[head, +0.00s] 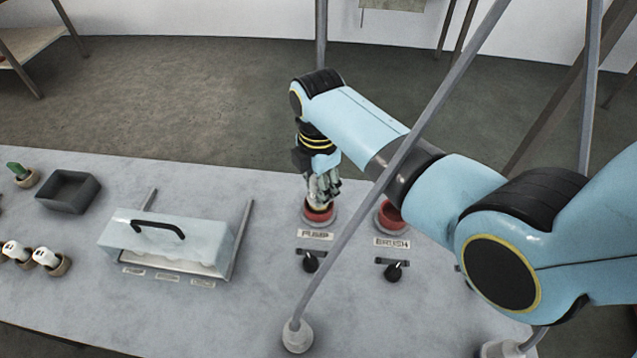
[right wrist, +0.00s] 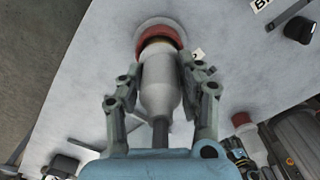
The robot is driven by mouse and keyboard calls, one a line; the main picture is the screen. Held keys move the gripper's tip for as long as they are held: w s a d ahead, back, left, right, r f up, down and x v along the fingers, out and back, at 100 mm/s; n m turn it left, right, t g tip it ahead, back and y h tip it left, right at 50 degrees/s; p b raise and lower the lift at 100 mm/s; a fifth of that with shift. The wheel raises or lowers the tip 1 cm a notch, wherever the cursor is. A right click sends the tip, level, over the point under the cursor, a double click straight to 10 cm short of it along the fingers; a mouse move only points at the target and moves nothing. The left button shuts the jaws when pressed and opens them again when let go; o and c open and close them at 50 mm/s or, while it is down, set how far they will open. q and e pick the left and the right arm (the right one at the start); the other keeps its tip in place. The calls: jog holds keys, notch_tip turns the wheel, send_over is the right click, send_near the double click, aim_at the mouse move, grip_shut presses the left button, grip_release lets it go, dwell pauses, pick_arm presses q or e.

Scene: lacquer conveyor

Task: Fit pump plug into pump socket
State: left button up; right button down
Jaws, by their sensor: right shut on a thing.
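The pump socket (head: 319,216) is a red ring on a pale round base, behind the PUMP label (head: 315,235). My right gripper (head: 322,190) is directly above it, pointing down. In the right wrist view my right gripper (right wrist: 162,85) is shut on the pale grey pump plug (right wrist: 160,82), one finger on each side. The plug looks in line with the socket. I cannot tell how deep it sits. My left gripper is not in view.
The red brush socket (head: 389,217) is close on the right, partly behind my arm. Black knobs (head: 311,262) (head: 394,271) are in front. A pale handled cover (head: 165,240) is left, beyond it a dark tray (head: 68,191) and white plugs (head: 45,257) in holders.

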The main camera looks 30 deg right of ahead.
jog(key=shift+f+b, duration=0.3)
jog(key=shift+f, duration=0.35)
jog(key=c, duration=0.8)
grip_release()
notch_tip(320, 180, up, 12)
